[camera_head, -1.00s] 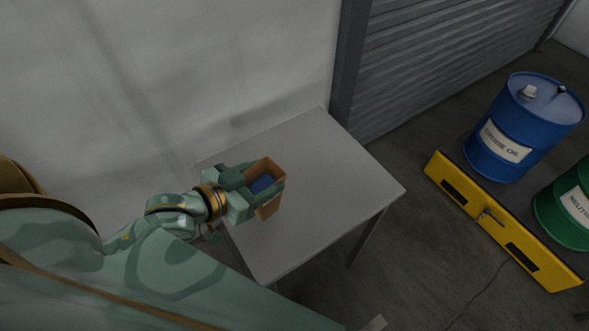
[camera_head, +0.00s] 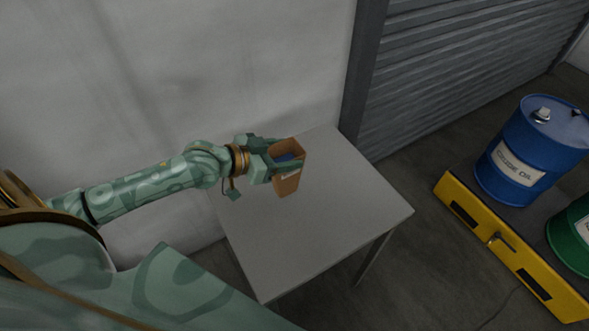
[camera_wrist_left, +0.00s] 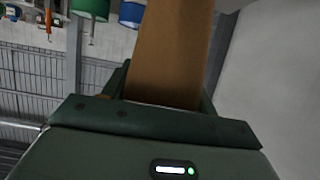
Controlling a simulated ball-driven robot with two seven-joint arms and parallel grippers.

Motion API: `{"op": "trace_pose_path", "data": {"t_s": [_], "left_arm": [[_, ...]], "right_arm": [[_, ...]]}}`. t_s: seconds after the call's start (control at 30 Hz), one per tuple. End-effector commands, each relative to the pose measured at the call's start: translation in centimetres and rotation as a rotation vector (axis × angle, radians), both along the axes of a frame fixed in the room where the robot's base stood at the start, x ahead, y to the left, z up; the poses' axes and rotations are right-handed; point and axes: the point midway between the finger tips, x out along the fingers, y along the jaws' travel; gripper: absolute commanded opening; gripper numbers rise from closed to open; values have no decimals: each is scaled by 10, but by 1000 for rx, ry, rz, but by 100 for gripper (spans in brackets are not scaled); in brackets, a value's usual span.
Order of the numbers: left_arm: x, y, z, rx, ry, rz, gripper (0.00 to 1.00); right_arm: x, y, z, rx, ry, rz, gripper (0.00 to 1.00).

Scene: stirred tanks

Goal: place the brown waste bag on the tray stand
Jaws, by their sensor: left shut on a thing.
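The brown waste bag (camera_head: 287,184) is an open-topped brown box shape with something blue inside and a pale label on its side. My left gripper (camera_head: 278,164) is shut on it and holds it upright over the far left part of the grey tray stand (camera_head: 310,225). I cannot tell whether the bag's base touches the top. In the left wrist view the bag (camera_wrist_left: 170,55) fills the space between the fingers of my left gripper (camera_wrist_left: 165,95). My right gripper is not in view.
A yellow spill pallet (camera_head: 500,240) stands on the floor at right, with a blue drum (camera_head: 530,150) and a green drum (camera_head: 575,235) on it. A pale wall and a grey roller shutter (camera_head: 450,70) are behind. The rest of the stand's top is bare.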

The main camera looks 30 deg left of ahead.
Motion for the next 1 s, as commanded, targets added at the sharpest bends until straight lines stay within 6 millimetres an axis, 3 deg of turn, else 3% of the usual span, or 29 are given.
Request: {"op": "trace_pose_path", "data": {"t_s": [0.03, 0.13, 0.33, 0.5, 0.93, 0.97, 1.0], "left_arm": [[8, -2, -14, -2, 0, 2, 26], [19, -5, -25, -2, -1, 0, 26], [31, -7, -39, -2, -1, 2, 26], [33, -8, -68, -2, 1, 1, 26], [33, -8, -75, 1, -2, 1, 26], [33, -8, -74, 1, -2, 1, 66], [33, -8, -74, 1, -2, 1, 77]], "right_arm": [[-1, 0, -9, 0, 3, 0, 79], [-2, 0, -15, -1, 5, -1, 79], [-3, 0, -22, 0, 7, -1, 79], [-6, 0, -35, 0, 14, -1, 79], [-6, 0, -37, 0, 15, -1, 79], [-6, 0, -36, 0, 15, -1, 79], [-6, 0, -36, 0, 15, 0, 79]]}}
